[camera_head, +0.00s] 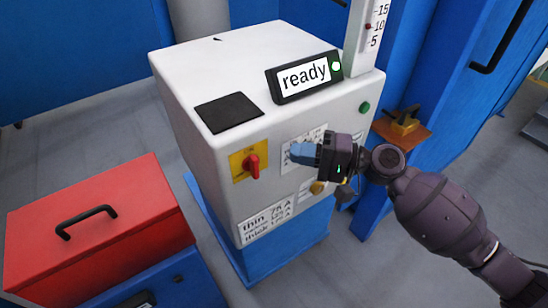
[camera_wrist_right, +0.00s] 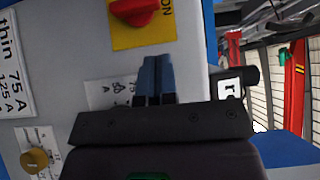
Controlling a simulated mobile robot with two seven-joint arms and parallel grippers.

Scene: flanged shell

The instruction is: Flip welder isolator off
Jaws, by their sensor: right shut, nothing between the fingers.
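The welder (camera_head: 200,75) is a white cabinet on a blue base. Its isolator is a red rotary knob (camera_head: 253,167) on a yellow plate (camera_head: 238,160) on the front panel. In the head view the knob's handle looks roughly upright. The knob also shows at the top of the right wrist view (camera_wrist_right: 135,10), with part of the word "ON" on the plate (camera_wrist_right: 140,38). My right gripper (camera_head: 296,152) is shut and empty, with blue fingertips. It is in front of the panel, to the right of the knob and apart from it, partly covering a printed label. My left gripper is not in view.
A display reading "ready" (camera_head: 304,77) stands on the welder's top edge, and a black pad (camera_head: 229,112) lies left of it. A brass knob (camera_head: 318,187) sits below my right gripper. A red toolbox (camera_head: 100,226) stands at lower left.

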